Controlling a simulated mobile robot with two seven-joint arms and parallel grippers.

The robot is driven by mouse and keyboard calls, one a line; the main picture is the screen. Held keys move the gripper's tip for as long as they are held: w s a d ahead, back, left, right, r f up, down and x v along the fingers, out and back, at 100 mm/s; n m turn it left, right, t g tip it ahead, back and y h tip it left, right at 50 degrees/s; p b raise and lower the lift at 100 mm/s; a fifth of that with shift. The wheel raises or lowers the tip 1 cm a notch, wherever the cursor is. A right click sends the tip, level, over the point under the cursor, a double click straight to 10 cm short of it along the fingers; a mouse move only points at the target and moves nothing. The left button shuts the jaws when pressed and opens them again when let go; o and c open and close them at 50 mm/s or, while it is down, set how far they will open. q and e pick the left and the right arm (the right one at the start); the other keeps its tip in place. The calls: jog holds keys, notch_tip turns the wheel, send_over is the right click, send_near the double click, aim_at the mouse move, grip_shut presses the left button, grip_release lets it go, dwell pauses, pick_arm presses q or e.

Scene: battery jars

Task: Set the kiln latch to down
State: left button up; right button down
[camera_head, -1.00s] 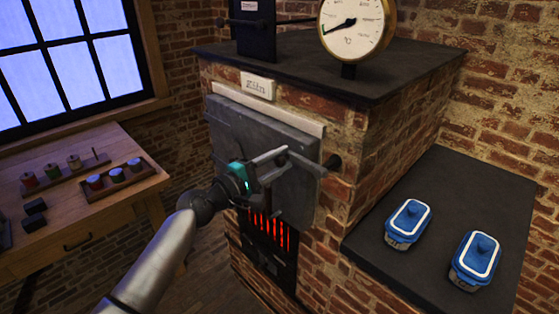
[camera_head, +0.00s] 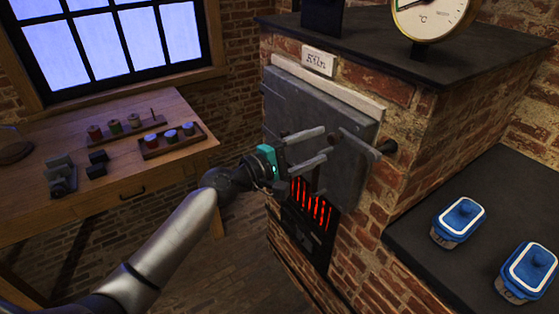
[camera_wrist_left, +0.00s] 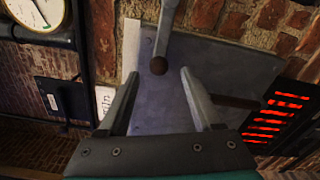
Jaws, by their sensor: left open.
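The kiln latch (camera_head: 358,144) is a grey lever on the right side of the grey kiln door (camera_head: 300,110). It runs left from its pivot by the door's right edge, its free end a little higher. My left gripper (camera_head: 324,143) is open and empty in front of the door, its fingertips just left of the lever's free end. In the left wrist view, the latch (camera_wrist_left: 167,30) ends in a dark ball that shows between and slightly beyond the open fingertips (camera_wrist_left: 160,75). I see no contact. My right gripper is out of view.
A dark bar (camera_wrist_left: 235,101) stands off the door near the lower finger. A red-glowing grate (camera_head: 310,205) lies below the door. Blue lidded jars (camera_head: 459,220) stand on the dark ledge at right. A wooden table (camera_head: 110,175) with small jars stands at left.

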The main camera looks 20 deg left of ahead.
pick_arm(q)
jog(key=b+v, duration=0.1)
jog(key=v, duration=0.8)
jog(key=shift+s+a+b, duration=0.2)
jog(key=shift+s+b, duration=0.1)
jog(key=shift+s, duration=0.05)
